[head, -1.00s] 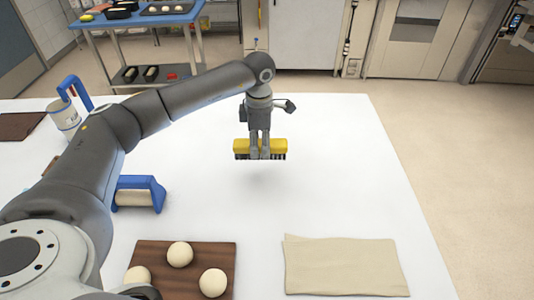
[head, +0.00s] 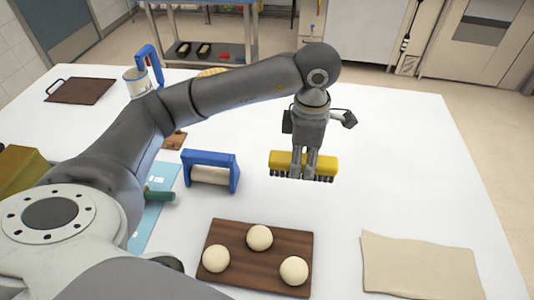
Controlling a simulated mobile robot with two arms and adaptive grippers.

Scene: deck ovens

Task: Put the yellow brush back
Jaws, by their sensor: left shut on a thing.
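The yellow brush (head: 328,164) has a yellow block and dark bristles that point down. My left gripper (head: 304,172) is shut on the brush near its middle and holds it over the white table (head: 400,140). The brush looks level; I cannot tell for sure how far its bristles are above the table. My right gripper does not show.
A blue-framed roller (head: 211,174) stands left of the brush. A brown board (head: 245,278) with three dough balls lies in front, and a beige cloth or dough sheet (head: 422,268) lies at front right. A white container (head: 136,82) stands at back left. The table right of the brush is clear.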

